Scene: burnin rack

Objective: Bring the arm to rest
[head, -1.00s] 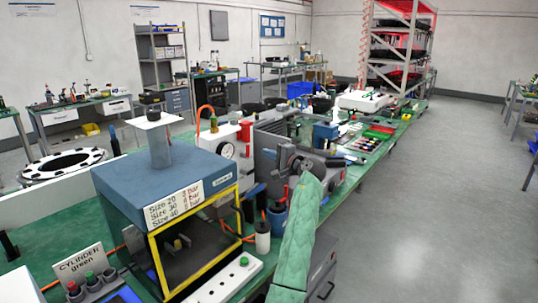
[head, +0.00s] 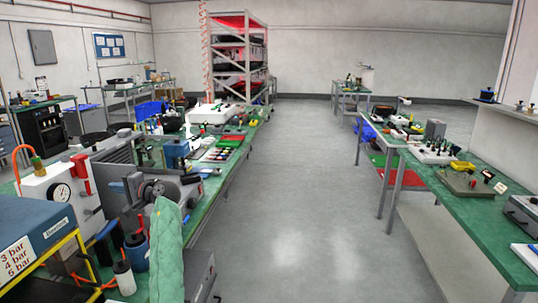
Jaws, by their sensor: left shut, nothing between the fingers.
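My left arm, in a green padded sleeve (head: 166,255), rises from the bottom left of the head view over the front edge of the left bench (head: 215,200). My left gripper (head: 148,190) is a dark grey shape at the sleeve's upper end, among bench equipment of similar colour. It is shut and holds nothing. Its fingertips are hard to tell from the equipment behind. My right gripper is not in view.
A blue box with a yellow frame (head: 35,240), a white unit with a gauge (head: 55,190) and a white bottle (head: 124,278) stand close to my arm. The grey floor (head: 290,200) is clear between the left bench and the right bench (head: 460,205).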

